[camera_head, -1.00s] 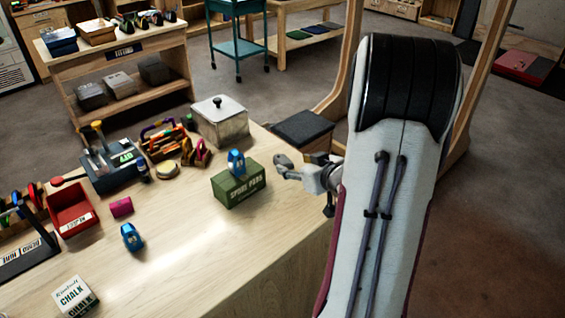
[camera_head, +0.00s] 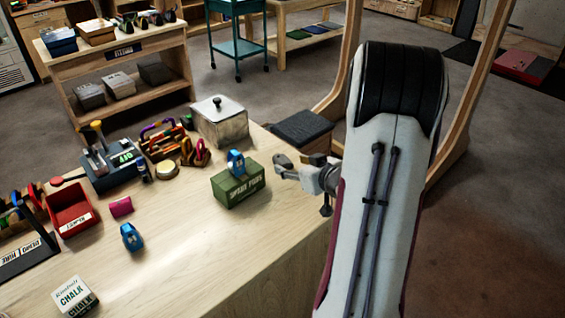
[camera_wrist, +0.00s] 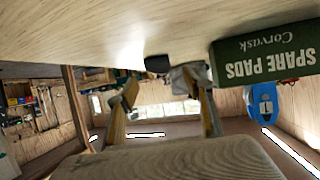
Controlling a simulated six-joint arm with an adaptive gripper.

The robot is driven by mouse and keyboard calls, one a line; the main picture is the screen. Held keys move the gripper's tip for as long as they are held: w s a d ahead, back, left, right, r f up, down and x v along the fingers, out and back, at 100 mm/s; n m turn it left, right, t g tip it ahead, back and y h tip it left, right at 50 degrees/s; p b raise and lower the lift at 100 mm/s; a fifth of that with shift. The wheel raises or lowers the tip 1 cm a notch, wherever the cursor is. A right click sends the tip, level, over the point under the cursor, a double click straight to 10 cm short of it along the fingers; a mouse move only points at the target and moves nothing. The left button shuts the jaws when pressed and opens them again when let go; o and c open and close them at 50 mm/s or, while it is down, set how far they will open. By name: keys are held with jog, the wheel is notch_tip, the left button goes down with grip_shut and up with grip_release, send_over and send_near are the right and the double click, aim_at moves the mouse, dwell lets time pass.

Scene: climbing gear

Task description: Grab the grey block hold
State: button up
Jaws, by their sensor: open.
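My gripper (camera_head: 285,167) is open and empty, to the right of the green SPARE PADS box in the head view. In the wrist view, where the scene looks upside down, its two fingers (camera_wrist: 163,98) stand apart. A small dark grey block (camera_wrist: 158,63) shows on the table beyond and between the fingers; it may be the grey block hold, but I cannot tell for sure. A lighter grey shape (camera_wrist: 187,77) beside it is partly covered by a finger. I cannot make out the block hold in the head view.
The green box (camera_head: 238,187), with a blue device (camera_head: 236,162) on top, stands close to my gripper. A lidded metal tin (camera_head: 220,122) is behind it. Chalk (camera_head: 75,297), another blue device (camera_head: 132,237) and a red bin (camera_head: 72,213) lie left. The front middle table is clear.

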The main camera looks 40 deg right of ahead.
aim_at(287, 162)
jog(key=shift+w+f, duration=0.1)
jog(key=shift+w, duration=0.05)
jog(key=shift+x, duration=2.5)
jog(key=shift+d, duration=0.15)
jog(key=c, duration=1.2)
